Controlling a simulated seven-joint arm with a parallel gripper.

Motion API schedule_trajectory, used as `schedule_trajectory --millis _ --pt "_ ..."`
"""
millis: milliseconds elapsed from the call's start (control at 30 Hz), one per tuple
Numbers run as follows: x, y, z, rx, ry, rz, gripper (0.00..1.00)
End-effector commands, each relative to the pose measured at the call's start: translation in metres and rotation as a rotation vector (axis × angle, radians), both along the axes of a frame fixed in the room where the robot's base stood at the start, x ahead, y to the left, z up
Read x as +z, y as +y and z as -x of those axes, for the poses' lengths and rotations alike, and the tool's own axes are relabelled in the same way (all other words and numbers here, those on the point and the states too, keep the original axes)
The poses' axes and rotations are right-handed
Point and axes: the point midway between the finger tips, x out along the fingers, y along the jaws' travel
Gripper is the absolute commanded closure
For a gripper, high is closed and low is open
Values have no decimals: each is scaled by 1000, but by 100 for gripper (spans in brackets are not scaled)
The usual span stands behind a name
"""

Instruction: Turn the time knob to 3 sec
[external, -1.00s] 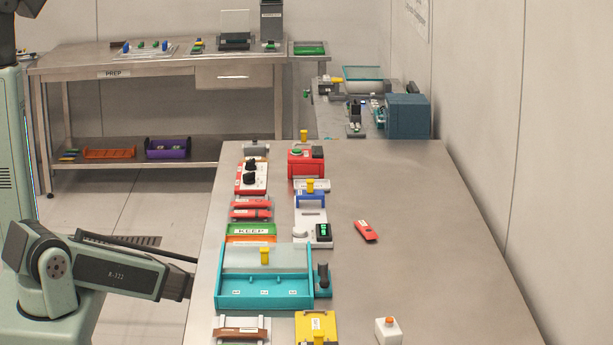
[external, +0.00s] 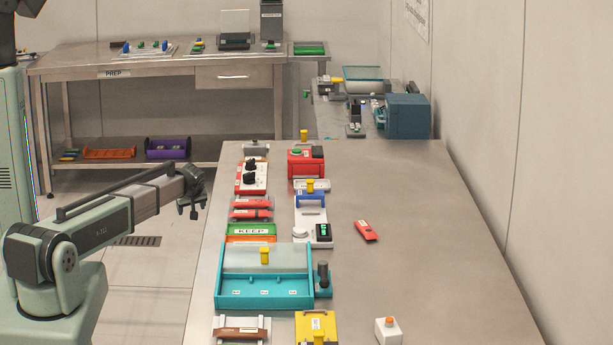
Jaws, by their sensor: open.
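A red and white panel with two black knobs (external: 251,172) sits on the long steel table, towards its far left edge. Nearer stands a white device (external: 312,218) with a blue handle, a white round knob (external: 300,234) and a small dark display with green digits (external: 323,231). Labels and digits are too small to read, so I cannot tell which knob is the time knob. My gripper (external: 193,214) is open and empty, pointing down in the air left of the table edge, apart from all knobs.
A red machine (external: 307,163) stands beside the knob panel. A teal tray (external: 225,302) and a yellow box (external: 316,327) are nearer. A red packet-like piece (external: 366,230) and a white button box (external: 388,331) lie right. The table's right side is mostly clear.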

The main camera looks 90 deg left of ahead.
Motion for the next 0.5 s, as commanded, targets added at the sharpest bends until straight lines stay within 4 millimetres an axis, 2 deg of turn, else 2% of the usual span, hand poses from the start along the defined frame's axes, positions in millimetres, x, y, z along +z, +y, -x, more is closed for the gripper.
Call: schedule_trajectory --millis 33,100,200,267,367,467,500 --pt "25 23 13 37 44 -33 32" --pt "57 43 32 95 103 -76 32" --pt "102 60 48 169 164 -128 32" --pt "126 66 52 212 186 -150 32" --pt "163 66 45 277 199 -170 32" --pt "194 53 21 335 178 -162 32" --pt "205 45 7 355 161 -149 32"
